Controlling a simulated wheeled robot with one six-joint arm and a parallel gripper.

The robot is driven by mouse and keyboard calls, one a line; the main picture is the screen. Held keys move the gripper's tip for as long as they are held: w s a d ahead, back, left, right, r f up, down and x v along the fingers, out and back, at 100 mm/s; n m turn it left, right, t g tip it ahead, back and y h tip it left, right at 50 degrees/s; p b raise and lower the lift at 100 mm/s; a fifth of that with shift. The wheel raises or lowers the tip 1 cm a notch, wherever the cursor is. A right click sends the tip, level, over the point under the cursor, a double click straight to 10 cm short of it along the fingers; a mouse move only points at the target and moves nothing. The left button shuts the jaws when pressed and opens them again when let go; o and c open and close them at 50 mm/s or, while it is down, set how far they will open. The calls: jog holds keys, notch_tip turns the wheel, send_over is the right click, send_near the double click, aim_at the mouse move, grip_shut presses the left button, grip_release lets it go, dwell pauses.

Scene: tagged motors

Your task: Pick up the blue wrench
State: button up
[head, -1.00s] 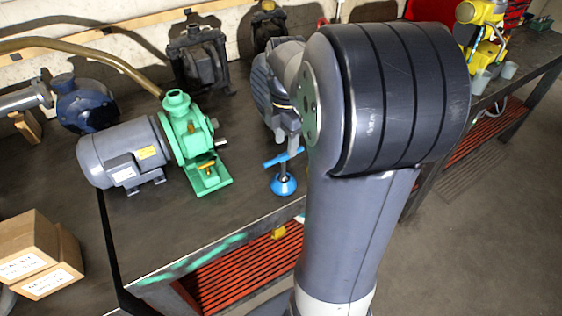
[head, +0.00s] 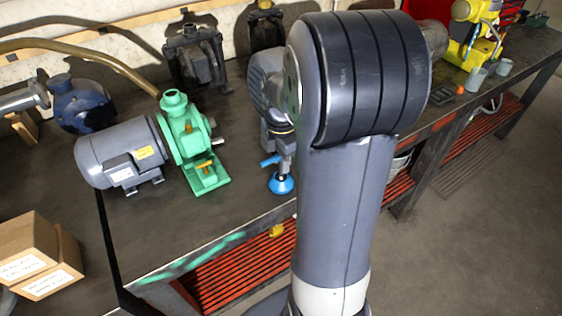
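A blue piece (head: 269,161) shows at the bench's front part, just above a round blue base (head: 281,184). I take the bar-like piece for the blue wrench, but its shape is too small to be sure. My gripper (head: 286,163) points down right at it and covers its right part. The fingers are small and partly hidden by my wrist, so I cannot tell whether they are open or shut, or touch it.
A green pump (head: 190,141) with a grey motor (head: 120,156) stands close to the left. Dark pumps (head: 197,60) stand behind. Cardboard boxes (head: 38,255) lie front left. A yellow machine (head: 474,35) and grey cups (head: 475,79) are right. The bench front (head: 215,225) is clear.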

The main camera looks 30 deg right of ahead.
grip_shut()
dwell(0.3)
notch_tip(320, 180, up, 10)
jog(key=shift+r, duration=0.1)
jog(key=shift+c, duration=1.4)
grip_release()
grip_shut()
